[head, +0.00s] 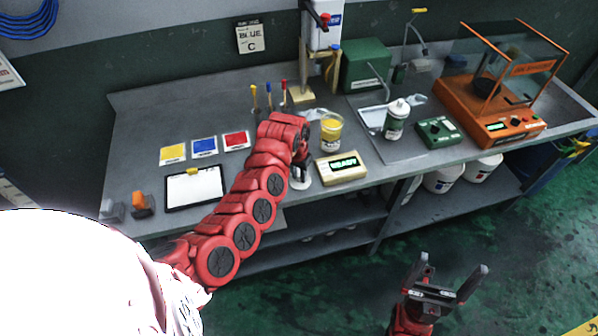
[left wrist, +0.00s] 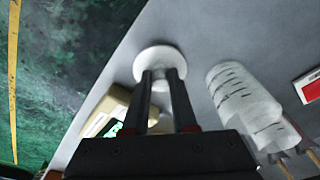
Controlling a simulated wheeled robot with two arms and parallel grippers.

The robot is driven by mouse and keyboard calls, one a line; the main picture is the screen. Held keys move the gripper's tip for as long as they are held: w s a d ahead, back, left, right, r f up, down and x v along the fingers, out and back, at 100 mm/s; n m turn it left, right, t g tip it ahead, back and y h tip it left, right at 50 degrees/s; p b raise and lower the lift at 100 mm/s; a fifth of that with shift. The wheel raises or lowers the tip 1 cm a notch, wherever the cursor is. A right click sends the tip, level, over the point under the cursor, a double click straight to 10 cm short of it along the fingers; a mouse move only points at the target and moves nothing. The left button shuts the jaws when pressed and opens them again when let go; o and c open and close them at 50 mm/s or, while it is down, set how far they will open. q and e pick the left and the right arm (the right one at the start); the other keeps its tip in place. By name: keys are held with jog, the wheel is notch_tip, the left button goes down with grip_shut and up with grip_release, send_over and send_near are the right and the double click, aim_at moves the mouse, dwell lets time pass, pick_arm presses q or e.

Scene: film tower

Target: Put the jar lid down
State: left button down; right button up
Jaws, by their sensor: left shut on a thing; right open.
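The white round jar lid (head: 301,184) is near the bench's front edge, left of the READY box. In the left wrist view the lid (left wrist: 153,57) is a flat disc with a knob between the fingertips. My left gripper (head: 299,172) is shut on that knob from above. I cannot tell whether the lid touches the bench top. A jar with yellow contents (head: 331,131) stands behind and right of the lid; what covers its top is unclear. My right gripper (head: 441,283) is open and empty, low in front of the bench.
The wooden READY box (head: 342,167) is just right of the lid. A clipboard (head: 195,187) and colour cards (head: 204,146) lie to the left. A translucent marked cylinder (left wrist: 243,93) is close by in the left wrist view. A grey tray (head: 384,152) is further right.

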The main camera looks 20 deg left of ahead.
aim_at(297, 184)
pick_arm(q)
jog(key=shift+f, duration=0.2)
jog(key=c, duration=0.7)
grip_release()
jog(key=shift+r, duration=0.2)
jog(key=r, duration=0.4)
jog(key=s+r, duration=0.1)
jog(key=r, duration=0.3)
jog(key=r+b, duration=0.1)
jog(key=r, duration=0.3)
jog(key=shift+s+a, duration=0.15)
jog(key=shift+s, duration=0.25)
jog(key=shift+w+f, duration=0.1)
